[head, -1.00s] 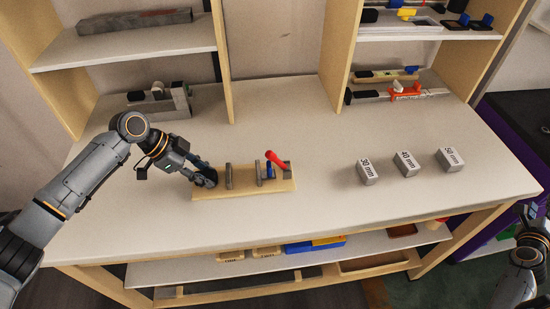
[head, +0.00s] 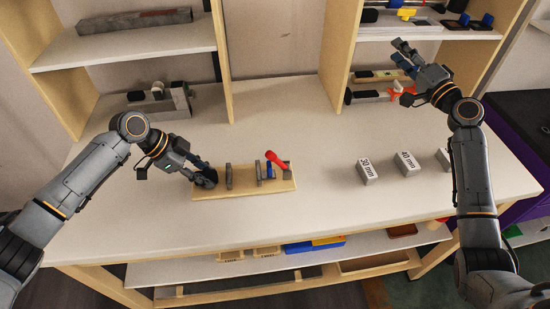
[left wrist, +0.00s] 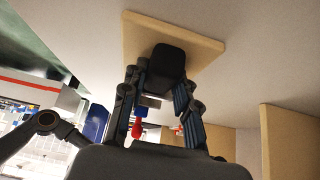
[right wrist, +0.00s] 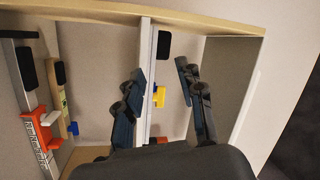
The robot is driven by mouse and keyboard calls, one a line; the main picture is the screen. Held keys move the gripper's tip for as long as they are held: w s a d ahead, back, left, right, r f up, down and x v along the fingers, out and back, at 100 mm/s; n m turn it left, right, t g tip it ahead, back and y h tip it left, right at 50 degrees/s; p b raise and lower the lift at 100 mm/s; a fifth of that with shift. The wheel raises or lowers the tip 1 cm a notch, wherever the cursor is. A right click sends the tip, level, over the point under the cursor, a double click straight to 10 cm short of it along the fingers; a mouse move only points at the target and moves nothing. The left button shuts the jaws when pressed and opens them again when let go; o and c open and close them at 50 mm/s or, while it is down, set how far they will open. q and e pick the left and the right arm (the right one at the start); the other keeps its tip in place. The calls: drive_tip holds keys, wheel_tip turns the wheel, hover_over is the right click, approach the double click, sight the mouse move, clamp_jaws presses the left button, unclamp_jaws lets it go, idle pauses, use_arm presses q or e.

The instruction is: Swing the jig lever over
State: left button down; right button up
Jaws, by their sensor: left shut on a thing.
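The jig is a wooden base board (head: 245,191) lying on the table, with grey upright plates and a blue part. Its lever has a red handle (head: 277,160), tilted up and to the left; a red knob also shows in the left wrist view (left wrist: 137,130). My left gripper (head: 207,180) is at the board's left end, shut on the black end block (left wrist: 167,65). My right gripper (head: 403,54) is raised before the right-hand shelves, far from the lever. Its fingers stand apart with nothing between them in the right wrist view (right wrist: 165,85).
Grey blocks marked 30 mm (head: 368,172) and 40 mm (head: 406,164) stand right of the jig; a third is partly behind my right arm. Shelves with tools rise at the back. The tabletop (head: 320,150) between jig and blocks is clear.

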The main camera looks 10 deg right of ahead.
drive_tip(key=s+a+f+n+g+y, duration=0.1)
drive_tip(key=a+n+g+y, duration=0.35)
drive_tip(key=a+n, duration=0.55)
drive_tip(key=s+a+f+n+g+y, duration=0.1)
drive_tip(key=a+f+n+g+y, duration=0.15)
drive_tip(key=a+n+g, duration=0.65)
drive_tip(key=s+a+f+n+g+h, duration=0.3)
drive_tip(key=s+f+n+g, duration=0.2)
drive_tip(key=s+f+n, duration=0.45)
drive_tip(key=m+h, duration=0.1)
drive_tip(key=h, duration=1.3)
approach(268, 152)
drive_tip(key=x, duration=0.5)
drive_tip(key=shift+g, duration=0.35)
drive_tip(key=shift+x, duration=3.4)
drive_tip(key=shift+w, duration=0.15)
